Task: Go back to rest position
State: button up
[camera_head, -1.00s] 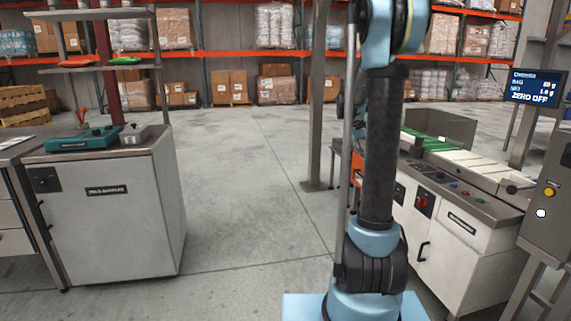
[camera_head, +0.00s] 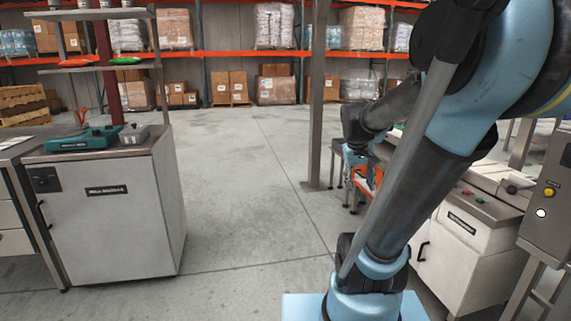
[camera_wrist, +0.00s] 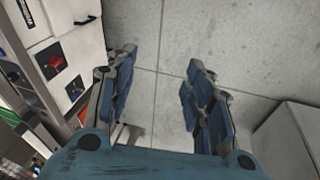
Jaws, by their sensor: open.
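My gripper (camera_wrist: 158,98) is open in the wrist view. Its two blue-grey fingers stand well apart, with only bare concrete floor between them and nothing held. In the head view my arm's blue and black links fill the right side. The forearm reaches back to the left, and the gripper end (camera_head: 358,165) is small and partly hidden beside the right-hand machine.
A white cabinet machine (camera_head: 465,245) with a red knob stands at the right, partly behind my arm; its front also shows in the wrist view (camera_wrist: 75,50). A grey cabinet (camera_head: 105,225) with a teal device (camera_head: 82,140) stands left. Open floor (camera_head: 250,180) lies between.

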jog(key=s+a+f+y, duration=0.1)
jog(key=s+a+f, duration=0.1)
jog(key=s+f, duration=0.3)
jog(key=s+a+f+y, duration=0.1)
jog(key=s+a+f, duration=0.2)
jog(key=s, duration=0.6)
jog(key=shift+s+a+f+m, duration=0.35)
jog(key=shift+s+f+m, duration=0.05)
jog(key=shift+f, duration=0.45)
jog(key=c, duration=0.3)
jog(key=shift+w+d, duration=0.1)
jog(key=shift+d, duration=0.2)
